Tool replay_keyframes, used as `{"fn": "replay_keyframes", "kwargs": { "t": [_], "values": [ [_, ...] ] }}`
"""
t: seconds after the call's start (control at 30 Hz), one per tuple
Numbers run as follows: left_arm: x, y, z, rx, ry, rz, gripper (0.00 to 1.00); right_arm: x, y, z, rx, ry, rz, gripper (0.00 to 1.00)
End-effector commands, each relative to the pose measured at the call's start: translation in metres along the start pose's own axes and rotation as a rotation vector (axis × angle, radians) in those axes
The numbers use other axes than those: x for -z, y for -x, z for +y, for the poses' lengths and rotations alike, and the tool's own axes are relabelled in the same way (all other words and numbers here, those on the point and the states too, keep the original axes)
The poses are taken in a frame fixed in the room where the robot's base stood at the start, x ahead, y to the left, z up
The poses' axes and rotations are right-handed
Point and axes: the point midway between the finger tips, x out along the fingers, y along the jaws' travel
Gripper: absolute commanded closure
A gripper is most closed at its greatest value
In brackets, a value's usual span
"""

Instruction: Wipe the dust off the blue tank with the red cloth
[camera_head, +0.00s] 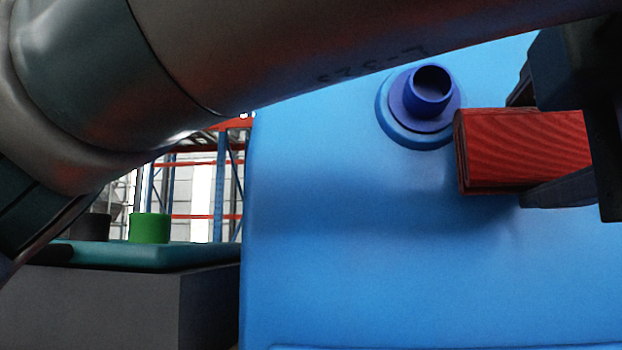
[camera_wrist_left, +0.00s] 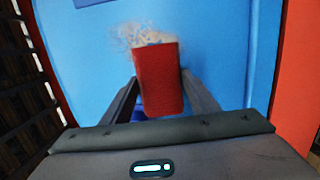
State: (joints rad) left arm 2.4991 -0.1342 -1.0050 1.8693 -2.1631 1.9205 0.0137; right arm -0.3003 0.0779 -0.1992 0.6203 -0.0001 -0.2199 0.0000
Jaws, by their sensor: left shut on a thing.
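The blue tank (camera_head: 350,260) fills most of the head view, with a round purple-blue port (camera_head: 425,112) on its face. My left gripper (camera_head: 522,150) is at the right of that view, shut on the red cloth (camera_head: 500,165), a folded block shape just right of the port. In the left wrist view the red cloth (camera_wrist_left: 158,85) stands out between the fingers toward the blue tank (camera_wrist_left: 215,50). A pale, streaky dust patch (camera_wrist_left: 128,38) shows around the cloth's far end. I cannot tell whether the cloth touches the tank. My right gripper is out of view.
A dark grey box (camera_head: 110,305) with a teal top (camera_head: 150,254) stands left of the tank, with a green cap (camera_head: 150,228) on it. Behind are blue and orange racks (camera_head: 220,185). A red-orange surface (camera_wrist_left: 297,90) lies right in the wrist view.

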Motion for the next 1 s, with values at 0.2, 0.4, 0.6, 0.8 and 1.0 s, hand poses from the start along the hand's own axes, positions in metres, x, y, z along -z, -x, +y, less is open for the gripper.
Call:
{"fn": "replay_keyframes", "kwargs": {
  "t": [0.2,0.4,0.6,0.8,1.0],
  "values": [
    [0.0001,0.0000,-0.0002,0.000,0.000,0.000,0.64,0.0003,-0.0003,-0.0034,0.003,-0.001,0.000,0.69],
    [0.0001,0.0001,-0.0001,0.000,0.000,0.001,0.64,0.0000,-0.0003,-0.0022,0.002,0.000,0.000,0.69],
    [0.0003,-0.0009,-0.0001,0.000,0.000,0.001,0.64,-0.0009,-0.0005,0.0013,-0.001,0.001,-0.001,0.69],
    [-0.0001,-0.0021,-0.0001,0.000,0.000,0.001,0.64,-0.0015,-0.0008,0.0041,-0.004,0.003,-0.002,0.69],
    [-0.0083,-0.0024,-0.0010,0.000,-0.001,0.001,0.64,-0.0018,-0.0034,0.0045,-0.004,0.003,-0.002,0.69]
  ]
}}
